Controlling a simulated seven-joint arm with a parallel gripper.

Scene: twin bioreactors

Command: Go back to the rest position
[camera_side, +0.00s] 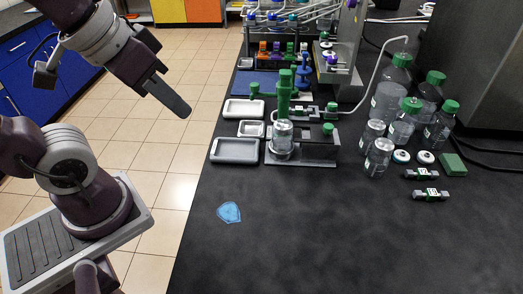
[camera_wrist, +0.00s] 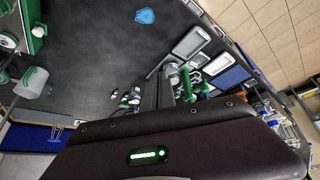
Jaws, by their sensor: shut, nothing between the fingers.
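My gripper (camera_side: 170,97) is at the upper left in the side view, raised over the tiled floor to the left of the bench. Its fingers are shut and hold nothing, pointing down and to the right. It is apart from everything on the bench. In the wrist view the dark wrist housing with a green light fills the bottom, and the fingers (camera_wrist: 160,92) rise from it in front of the bench.
The black bench (camera_side: 300,235) has free room at its front. A blue patch (camera_side: 229,212) lies there. Grey trays (camera_side: 235,150), a green-topped device (camera_side: 284,95) and several green-capped bottles (camera_side: 391,85) stand farther back. Open tiled floor (camera_side: 185,150) lies left of the bench.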

